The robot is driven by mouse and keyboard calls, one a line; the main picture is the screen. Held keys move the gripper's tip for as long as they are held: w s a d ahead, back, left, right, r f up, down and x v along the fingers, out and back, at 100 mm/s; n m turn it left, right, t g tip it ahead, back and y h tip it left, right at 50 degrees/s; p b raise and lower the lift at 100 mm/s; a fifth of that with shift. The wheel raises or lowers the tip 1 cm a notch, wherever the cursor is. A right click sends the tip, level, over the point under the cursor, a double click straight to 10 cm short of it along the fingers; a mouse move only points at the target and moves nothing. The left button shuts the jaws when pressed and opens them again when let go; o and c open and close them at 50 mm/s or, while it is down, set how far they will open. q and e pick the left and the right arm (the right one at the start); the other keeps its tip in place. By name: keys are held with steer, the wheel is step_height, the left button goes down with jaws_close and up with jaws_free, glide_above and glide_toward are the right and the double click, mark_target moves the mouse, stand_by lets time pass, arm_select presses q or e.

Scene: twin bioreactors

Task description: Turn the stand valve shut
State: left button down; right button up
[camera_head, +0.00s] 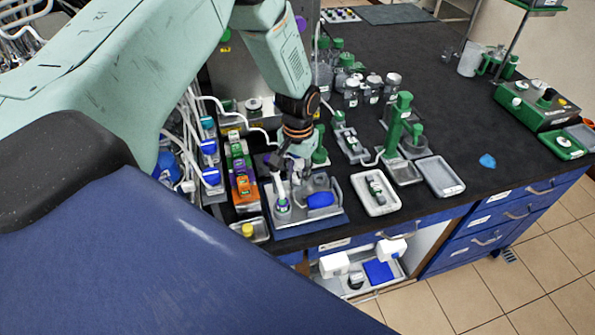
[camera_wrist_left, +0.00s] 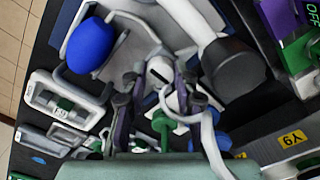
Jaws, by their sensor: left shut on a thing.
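My left gripper (camera_head: 288,165) reaches down over a grey tray stand (camera_head: 338,217) near the bench's front edge. The stand carries a white bottle-like vessel with a green and purple band (camera_head: 282,203) and a blue rounded part (camera_head: 320,199). In the left wrist view, my left gripper's two dark fingers (camera_wrist_left: 155,98) are closed around a small pale part among the tubes, which seems to be the stand valve. The fingers hide most of it, so its handle angle cannot be told. The blue part (camera_wrist_left: 90,46) shows beside them. My right gripper is not in view.
A rack of orange, purple and green blocks (camera_head: 240,175) stands close on the left, with white tubes behind. A white tray (camera_head: 376,193) and a green post (camera_head: 398,122) stand to the right. The bench's right middle is mostly clear, with a small blue piece (camera_head: 488,161).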

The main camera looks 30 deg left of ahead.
mark_target(298, 175)
arm_select(q)
steer(key=shift+w, duration=0.15)
steer(key=c, duration=1)
jaws_free()
steer(key=shift+r, duration=0.2)
step_height(298, 175, up, 12)
steer(key=shift+f, duration=0.2)
steer(key=shift+s+f, duration=0.1)
steer(key=shift+s, duration=0.1)
